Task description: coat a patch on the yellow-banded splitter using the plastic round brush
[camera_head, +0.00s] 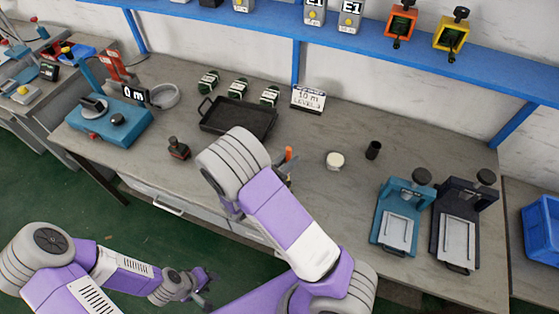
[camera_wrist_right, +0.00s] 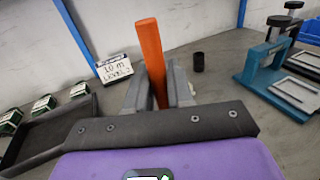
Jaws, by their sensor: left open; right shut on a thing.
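My right gripper (camera_wrist_right: 160,88) is shut on an orange stick-like handle (camera_wrist_right: 151,55), which stands up between its fingers. The handle's top also shows beside my right wrist in the head view (camera_head: 288,153). Its lower end is hidden, so I cannot tell if it has bristles. My left gripper (camera_head: 207,289) is open and empty, low over the green floor in front of the bench. Several small green-and-black blocks with pale labels, one of them here (camera_head: 208,80), stand behind a black tray (camera_head: 256,121). I cannot make out a yellow band on any of them.
A white round pot (camera_head: 335,160) and a dark cup (camera_head: 373,150) stand right of my right gripper. Teal (camera_head: 387,246) and dark (camera_head: 440,254) clamp presses are further right. A card (camera_head: 308,99) stands behind the tray. A teal machine (camera_head: 108,124) is at left.

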